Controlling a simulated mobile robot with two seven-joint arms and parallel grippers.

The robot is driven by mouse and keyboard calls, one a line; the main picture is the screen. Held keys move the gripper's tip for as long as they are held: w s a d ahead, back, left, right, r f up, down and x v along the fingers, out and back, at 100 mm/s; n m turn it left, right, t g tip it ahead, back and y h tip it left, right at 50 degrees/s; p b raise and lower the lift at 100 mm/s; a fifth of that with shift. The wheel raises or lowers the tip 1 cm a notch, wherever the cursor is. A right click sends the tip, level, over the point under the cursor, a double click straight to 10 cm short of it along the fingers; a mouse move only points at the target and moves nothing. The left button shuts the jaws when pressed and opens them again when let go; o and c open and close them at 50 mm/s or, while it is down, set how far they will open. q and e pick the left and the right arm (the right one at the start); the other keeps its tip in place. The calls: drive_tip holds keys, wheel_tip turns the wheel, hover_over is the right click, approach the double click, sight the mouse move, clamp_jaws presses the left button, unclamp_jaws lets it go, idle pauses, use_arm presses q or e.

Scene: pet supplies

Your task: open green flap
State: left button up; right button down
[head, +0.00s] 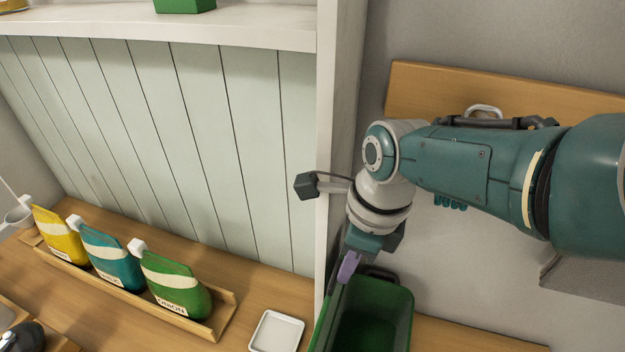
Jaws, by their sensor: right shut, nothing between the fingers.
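A dark green bin (402,312) stands at the bottom centre, just right of the white upright panel, and its lower part is cut off by the picture's edge. Its inside looks dark and hollow. I cannot tell which part of it is the green flap. My right gripper (347,268) points down at the bin's back left rim, with its purple fingers shut and empty. It overlaps the rim in the picture, and I cannot tell whether it touches. My left gripper is not in view.
The white upright panel (338,120) stands close left of my right gripper. Yellow (60,236), teal (112,262) and green (176,288) pouches stand in a wooden tray (222,318). A white square dish (277,332) lies left of the bin. A wooden board (420,85) is on the wall behind my right arm.

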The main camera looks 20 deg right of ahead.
drive_tip(key=shift+w+a, duration=0.4)
drive_tip(key=shift+a, duration=0.2)
idle(0.3)
